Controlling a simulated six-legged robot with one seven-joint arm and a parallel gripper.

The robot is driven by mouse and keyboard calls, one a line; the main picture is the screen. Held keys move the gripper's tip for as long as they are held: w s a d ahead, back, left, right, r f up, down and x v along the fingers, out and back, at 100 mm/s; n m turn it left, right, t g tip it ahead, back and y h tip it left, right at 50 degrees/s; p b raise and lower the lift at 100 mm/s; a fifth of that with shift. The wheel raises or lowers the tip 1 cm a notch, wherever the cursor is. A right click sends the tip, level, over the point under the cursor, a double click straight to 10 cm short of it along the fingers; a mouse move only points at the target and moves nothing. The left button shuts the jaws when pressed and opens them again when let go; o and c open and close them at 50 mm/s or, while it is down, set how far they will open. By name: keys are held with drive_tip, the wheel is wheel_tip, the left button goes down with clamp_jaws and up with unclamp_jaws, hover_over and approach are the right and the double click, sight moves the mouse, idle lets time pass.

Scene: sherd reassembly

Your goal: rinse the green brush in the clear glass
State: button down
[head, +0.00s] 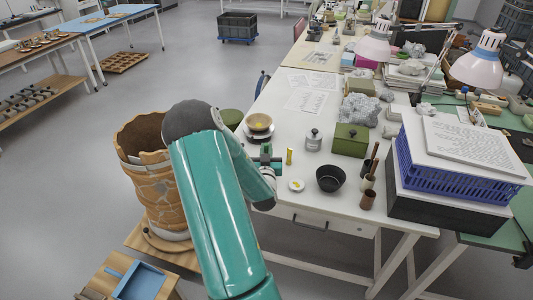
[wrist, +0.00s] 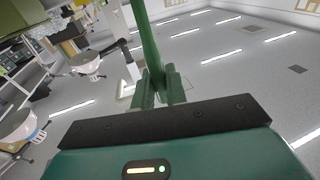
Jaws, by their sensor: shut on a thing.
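My gripper (wrist: 160,88) is shut on a slim green shaft, which I take to be the green brush (wrist: 138,35). The shaft runs from between the fingers to the top edge of the wrist view; its far end is out of that view. In the head view my gripper (head: 266,163) is at the left edge of the white table, beside the yellow bowl, and my arm hides part of it. I cannot make out the clear glass in either view.
A cracked, pieced-together brown vessel (head: 142,170) stands left of my arm.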

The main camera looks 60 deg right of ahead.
drive_tip(key=shift+a+r, duration=0.15)
drive_tip(key=shift+r, duration=1.4)
drive_tip(key=shift+a+r, duration=0.15)
drive_tip(key=shift+r, duration=1.95)
drive_tip(key=shift+r, duration=1.4)
